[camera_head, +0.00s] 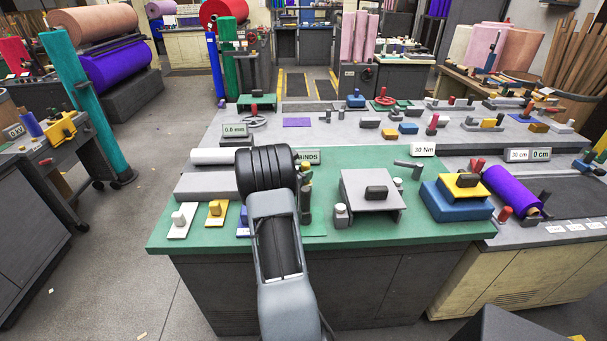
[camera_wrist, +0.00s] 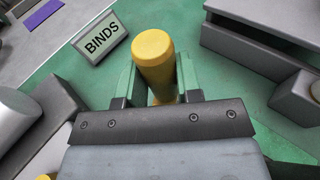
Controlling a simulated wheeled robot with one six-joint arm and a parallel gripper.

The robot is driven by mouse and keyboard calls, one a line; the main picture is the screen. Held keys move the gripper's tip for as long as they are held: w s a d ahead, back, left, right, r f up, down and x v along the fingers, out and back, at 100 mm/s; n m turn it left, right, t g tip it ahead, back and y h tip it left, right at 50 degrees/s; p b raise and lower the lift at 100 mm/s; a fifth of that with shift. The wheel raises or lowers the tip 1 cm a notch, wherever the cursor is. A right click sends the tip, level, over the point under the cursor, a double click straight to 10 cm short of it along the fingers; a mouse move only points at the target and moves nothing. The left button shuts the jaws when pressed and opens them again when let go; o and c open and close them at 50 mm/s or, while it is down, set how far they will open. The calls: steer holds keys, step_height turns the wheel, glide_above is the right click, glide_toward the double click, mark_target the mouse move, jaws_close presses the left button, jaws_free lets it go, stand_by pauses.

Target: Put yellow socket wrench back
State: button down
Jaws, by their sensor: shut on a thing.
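The yellow socket wrench (camera_wrist: 153,52) shows in the wrist view as a thick, round-topped yellow cylinder between the two green fingers of my gripper (camera_wrist: 160,82). The fingers are shut on it, one on each side. Its lower part is hidden behind the gripper body, and I cannot tell whether it touches the green bench top (camera_wrist: 225,75). In the head view my gripper (camera_head: 305,190) is over the middle of the green bench top, mostly hidden by my dark wrist.
A "BINDS" sign (camera_wrist: 101,38) stands just left of the wrench. A grey bracket (camera_wrist: 268,38) is to the right, and a pale roll (camera_wrist: 22,118) with grey blocks to the left. In the head view a yellow-and-blue block (camera_head: 457,198) stands farther right. Bare green lies around the sign.

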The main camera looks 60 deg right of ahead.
steer(key=c, duration=0.7)
jaws_free()
steer(key=b+v, duration=0.2)
steer(key=v, duration=1.1)
steer(key=shift+a, duration=0.45)
steer(key=shift+w, duration=0.1)
